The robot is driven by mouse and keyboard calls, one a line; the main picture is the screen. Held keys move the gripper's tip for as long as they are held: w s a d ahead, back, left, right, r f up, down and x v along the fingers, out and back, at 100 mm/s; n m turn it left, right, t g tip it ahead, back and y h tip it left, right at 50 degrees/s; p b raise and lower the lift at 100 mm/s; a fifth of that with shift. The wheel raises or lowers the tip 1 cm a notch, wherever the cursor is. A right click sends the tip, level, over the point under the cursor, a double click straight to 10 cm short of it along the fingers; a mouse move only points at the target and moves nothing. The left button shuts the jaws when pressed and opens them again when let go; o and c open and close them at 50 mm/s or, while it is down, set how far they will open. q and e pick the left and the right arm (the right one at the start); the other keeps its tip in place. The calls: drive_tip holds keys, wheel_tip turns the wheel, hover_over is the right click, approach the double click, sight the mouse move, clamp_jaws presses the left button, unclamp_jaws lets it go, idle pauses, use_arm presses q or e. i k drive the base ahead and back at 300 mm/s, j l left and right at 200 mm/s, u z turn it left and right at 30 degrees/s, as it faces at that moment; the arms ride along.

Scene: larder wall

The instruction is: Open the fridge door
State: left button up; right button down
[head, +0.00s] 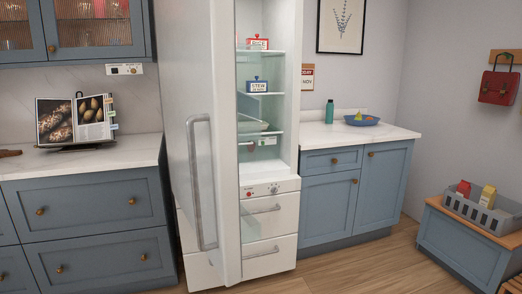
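The tall white fridge door (170,110) stands partly open, its free edge swung out toward me. Its long grey handle (200,182) is on the outer face near that edge. To the right of the door edge the lit inside of the fridge shows, with glass shelves (262,94). A red-and-white container (258,43) is on the upper shelf, and a blue-lidded container (257,86) is below it. The door hides the left part of the inside. Neither of my grippers shows in the head view.
Blue cabinets (95,215) with an open cookbook (76,121) stand left of the fridge. On the right counter are a teal bottle (329,111) and a blue bowl (362,121). A grey crate (490,213) sits on a blue bench (460,243). Wooden floor in front right is clear.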

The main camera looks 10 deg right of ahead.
sight(197, 47)
drive_tip(key=i+l+u, duration=0.25)
drive_tip(key=i+l, duration=0.7)
